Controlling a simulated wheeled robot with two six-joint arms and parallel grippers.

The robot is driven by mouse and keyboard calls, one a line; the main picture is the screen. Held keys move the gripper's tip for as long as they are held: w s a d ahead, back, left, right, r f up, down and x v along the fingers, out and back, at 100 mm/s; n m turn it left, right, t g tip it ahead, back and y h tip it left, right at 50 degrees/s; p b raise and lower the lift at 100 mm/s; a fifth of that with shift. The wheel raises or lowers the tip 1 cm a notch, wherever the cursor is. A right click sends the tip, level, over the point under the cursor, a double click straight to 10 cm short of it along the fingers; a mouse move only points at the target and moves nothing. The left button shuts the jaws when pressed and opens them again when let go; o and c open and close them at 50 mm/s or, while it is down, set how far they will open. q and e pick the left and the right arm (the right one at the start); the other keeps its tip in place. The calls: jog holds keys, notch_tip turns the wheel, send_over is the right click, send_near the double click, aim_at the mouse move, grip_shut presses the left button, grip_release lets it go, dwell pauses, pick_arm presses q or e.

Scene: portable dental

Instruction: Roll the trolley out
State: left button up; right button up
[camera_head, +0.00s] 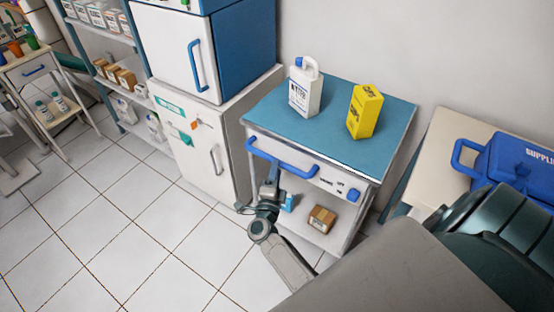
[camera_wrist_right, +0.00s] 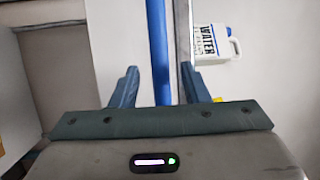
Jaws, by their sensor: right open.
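The trolley (camera_head: 290,118) stands against the wall, with a teal top and a blue handle (camera_head: 283,158) along its front. My right gripper (camera_head: 272,172) is at the handle, left of its middle. In the right wrist view my right gripper (camera_wrist_right: 160,82) is open, with the blue handle bar (camera_wrist_right: 158,45) running between its two fingers and a gap on each side. A white water jug (camera_head: 305,87) and a yellow box (camera_head: 365,110) stand upright on the trolley top. The jug also shows in the right wrist view (camera_wrist_right: 212,42). My left gripper is out of view.
A white cabinet (camera_head: 203,150) stands close on the trolley's left. A cream-topped stand with a blue supplies case (camera_head: 515,160) is on its right. A brown box (camera_head: 321,219) sits on the trolley's lower shelf. Tiled floor (camera_head: 130,230) in front and left is clear.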

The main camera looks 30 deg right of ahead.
jog(key=shift+x, duration=2.05)
jog(key=shift+s, duration=0.1)
grip_shut()
